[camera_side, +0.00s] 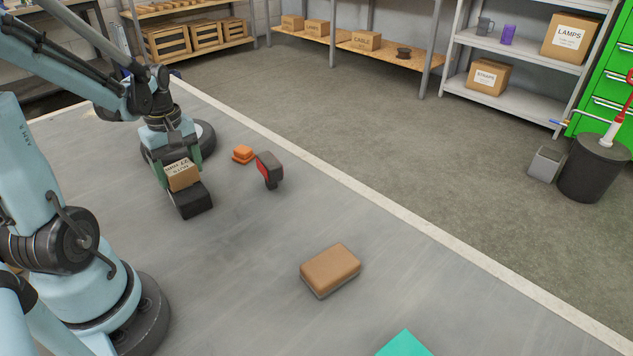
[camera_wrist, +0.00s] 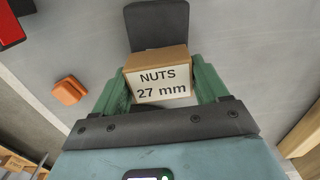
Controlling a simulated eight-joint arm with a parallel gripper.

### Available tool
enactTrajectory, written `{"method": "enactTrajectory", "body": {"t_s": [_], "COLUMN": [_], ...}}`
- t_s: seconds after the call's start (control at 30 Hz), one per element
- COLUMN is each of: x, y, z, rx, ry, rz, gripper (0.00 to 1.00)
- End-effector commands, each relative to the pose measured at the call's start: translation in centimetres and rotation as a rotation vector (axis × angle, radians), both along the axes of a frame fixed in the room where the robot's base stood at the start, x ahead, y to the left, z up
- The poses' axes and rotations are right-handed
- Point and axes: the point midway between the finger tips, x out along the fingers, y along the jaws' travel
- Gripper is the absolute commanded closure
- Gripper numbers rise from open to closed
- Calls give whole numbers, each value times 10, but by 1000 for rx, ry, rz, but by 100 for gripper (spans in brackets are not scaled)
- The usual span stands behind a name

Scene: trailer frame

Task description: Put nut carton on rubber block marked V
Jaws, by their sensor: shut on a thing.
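The nut carton (camera_side: 183,176) is a small brown box with a white label. In the wrist view the carton (camera_wrist: 158,85) reads "NUTS 27 mm". My gripper (camera_side: 172,167) is shut on it, with green fingers at both sides of the carton in the wrist view (camera_wrist: 160,92). A black rubber block (camera_side: 194,203) lies under the carton's front side and sticks out past it; it also shows in the wrist view (camera_wrist: 158,27). No V shows on its visible faces. I cannot tell whether the carton touches the block.
A stepped orange piece (camera_side: 242,154) and a red and dark grey piece (camera_side: 269,169) stand right of the block. A brown-topped block (camera_side: 330,270) and a teal thing (camera_side: 404,345) lie nearer the camera. The grey surface between is clear.

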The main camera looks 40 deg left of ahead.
Motion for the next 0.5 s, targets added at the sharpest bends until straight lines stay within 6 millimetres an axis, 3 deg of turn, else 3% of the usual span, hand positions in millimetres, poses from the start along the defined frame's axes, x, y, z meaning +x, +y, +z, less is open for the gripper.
{"method": "enactTrajectory", "body": {"t_s": [0.27, 0.3, 0.43, 0.5], "x": [0, 0, 0, 0], "y": [0, 0, 0, 0], "z": [-3, -3, -3, -3], "rx": [0, 0, 0, 0], "ry": [0, 0, 0, 0], "rz": [0, 0, 0, 0], "gripper": [72, 22, 2, 1]}}
